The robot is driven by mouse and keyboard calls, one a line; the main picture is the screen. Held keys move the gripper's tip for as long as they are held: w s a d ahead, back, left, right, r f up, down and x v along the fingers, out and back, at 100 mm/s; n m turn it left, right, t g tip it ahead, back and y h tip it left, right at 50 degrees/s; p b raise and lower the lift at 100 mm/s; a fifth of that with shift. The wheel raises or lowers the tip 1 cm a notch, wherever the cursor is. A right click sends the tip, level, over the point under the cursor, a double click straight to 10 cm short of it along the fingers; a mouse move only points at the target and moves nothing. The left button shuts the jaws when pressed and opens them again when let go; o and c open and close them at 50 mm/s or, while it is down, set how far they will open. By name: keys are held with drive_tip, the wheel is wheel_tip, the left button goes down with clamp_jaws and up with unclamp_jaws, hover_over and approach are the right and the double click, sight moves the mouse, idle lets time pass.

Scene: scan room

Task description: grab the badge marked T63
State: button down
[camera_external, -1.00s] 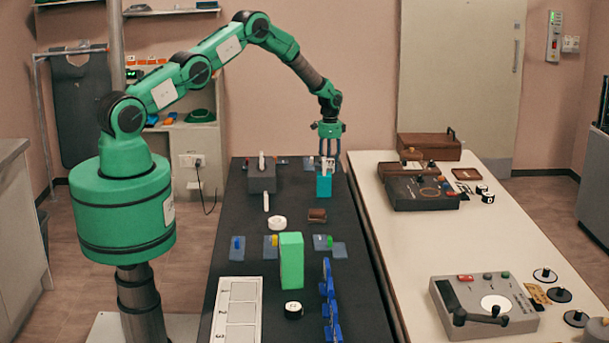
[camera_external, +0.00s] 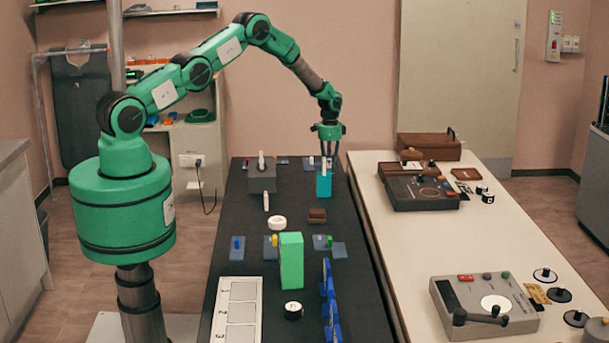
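My gripper (camera_external: 329,157) points down above a teal block (camera_external: 323,186) at the far right part of the dark table. Its fingers are small in view, and I cannot tell whether they hold anything. A thin pale piece (camera_external: 324,165) shows at the top of the block, close to the fingers. No marking T63 is readable, so I cannot tell which thing is that badge. A row of blue upright pieces (camera_external: 330,305) stands at the near right. Flat blue pieces, one at the left (camera_external: 237,250) and one at the right (camera_external: 338,250), lie mid-table.
A tall green block (camera_external: 291,260) stands mid-table. A numbered white tray (camera_external: 257,292) lies at the near left. A grey box (camera_external: 262,179) is left of my gripper. A white ring (camera_external: 277,222) and a brown block (camera_external: 317,215) lie between. The pale table (camera_external: 395,240) bears devices.

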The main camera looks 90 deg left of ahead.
drive_tip(key=shift+r, duration=0.15)
idle(0.3)
drive_tip(key=shift+r, duration=0.7)
drive_tip(key=shift+s+d+r, duration=0.15)
drive_tip(key=shift+s+r, duration=0.05)
drive_tip(key=shift+r, duration=0.3)
drive_tip(key=shift+s+d+r, duration=0.15)
drive_tip(key=shift+r, duration=0.35)
drive_tip(key=s+d, duration=0.3)
drive_tip(key=s, duration=0.1)
drive_tip(key=s+d+r, duration=0.1)
drive_tip(key=s+d, duration=0.2)
drive_tip(key=s, duration=0.1)
drive_tip(key=s+d, duration=0.3)
drive_tip(key=s, duration=0.1)
drive_tip(key=shift+d+r, duration=0.15)
drive_tip(key=shift+w, duration=0.1)
